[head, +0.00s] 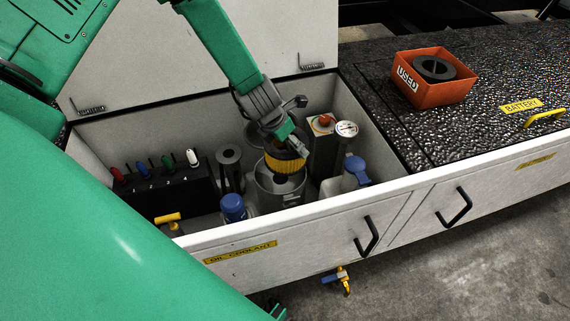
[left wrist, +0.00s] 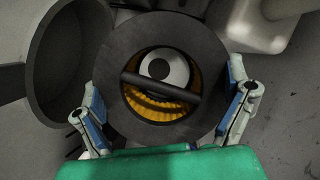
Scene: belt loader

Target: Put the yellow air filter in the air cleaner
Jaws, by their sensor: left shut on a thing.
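The yellow air filter (head: 285,163) has pleated sides and a black end ring; its ring (left wrist: 204,60), crossbar and yellow inner pleats show in the left wrist view. My left gripper (head: 290,146) is shut on it, with its two blue-padded fingers on opposite sides of the black ring. The air cleaner (head: 277,190) is a grey metal canister in the open compartment, with its top open. The filter is upright at or just above its mouth; I cannot tell whether its lower edge is inside. A grey round part shows through the filter's middle. My right gripper is not in view.
Around the canister stand a black cylinder (head: 229,168), a blue-capped bottle (head: 232,207), a red-capped box (head: 322,150), a gauge (head: 346,129) and a blue-topped jug (head: 356,169). The orange USED bin (head: 441,93) holds a black ring on the right deck.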

